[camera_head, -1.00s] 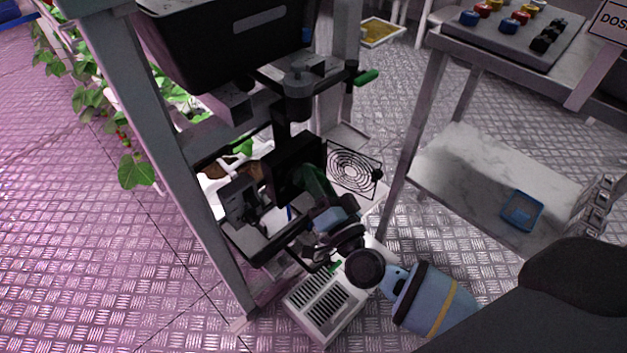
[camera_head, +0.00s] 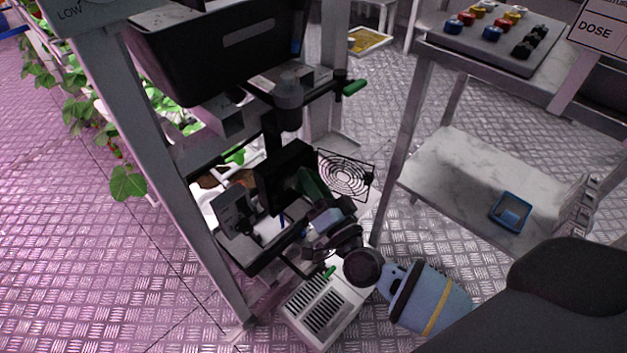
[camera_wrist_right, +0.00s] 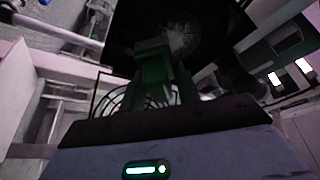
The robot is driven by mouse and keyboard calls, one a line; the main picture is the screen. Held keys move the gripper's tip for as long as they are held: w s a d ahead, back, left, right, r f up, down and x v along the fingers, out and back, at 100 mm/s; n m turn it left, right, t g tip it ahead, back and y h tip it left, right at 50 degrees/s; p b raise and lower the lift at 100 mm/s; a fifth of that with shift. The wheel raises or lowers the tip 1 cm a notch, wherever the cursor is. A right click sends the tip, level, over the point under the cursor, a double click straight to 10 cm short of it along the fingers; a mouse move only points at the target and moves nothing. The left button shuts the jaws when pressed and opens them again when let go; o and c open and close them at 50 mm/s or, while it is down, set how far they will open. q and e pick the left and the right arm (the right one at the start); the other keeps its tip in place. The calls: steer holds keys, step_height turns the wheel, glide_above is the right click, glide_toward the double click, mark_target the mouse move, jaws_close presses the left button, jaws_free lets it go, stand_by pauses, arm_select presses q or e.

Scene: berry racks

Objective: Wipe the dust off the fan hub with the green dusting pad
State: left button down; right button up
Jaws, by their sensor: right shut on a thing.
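My right gripper (camera_head: 312,196) reaches into the rack from the lower right in the head view. It is shut on the green dusting pad (camera_wrist_right: 152,68), which shows between the fingers in the right wrist view. The pad is in front of a black square fan housing (camera_head: 284,172). In the right wrist view the fan hub (camera_wrist_right: 180,38) carries a pale, speckled patch of dust just beyond the pad. I cannot tell whether the pad touches the hub. My left gripper is not in view.
A round wire fan guard (camera_head: 346,174) stands open beside the housing. A black bin (camera_head: 215,55) sits above. A white vented box (camera_head: 322,312) is on the floor below my wrist. A shelf with a blue tray (camera_head: 510,212) stands at right.

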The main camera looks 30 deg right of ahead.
mark_target(288, 174)
steer(key=shift+s+a+p, duration=0.4)
steer(key=shift+s+a, duration=0.05)
steer(key=shift+a, duration=0.15)
steer(key=shift+s+a+p, duration=0.15)
steer(key=shift+s+a, duration=0.05)
steer(key=shift+a, duration=0.55)
steer(key=shift+s+a+p, duration=0.2)
steer(key=shift+a, duration=0.55)
steer(key=shift+s+a+p, duration=0.15)
steer(key=shift+s+a, duration=0.05)
steer(key=shift+a, duration=0.55)
steer(key=shift+w+r+p, duration=0.1)
steer(key=shift+r+p, duration=0.45)
steer(key=shift+r, duration=0.1)
steer(key=shift+w+d+r, duration=0.1)
steer(key=shift+w+d, duration=0.2)
steer(key=shift+d, duration=0.45)
steer(key=shift+w+d, duration=0.3)
steer(key=shift+d, duration=0.7)
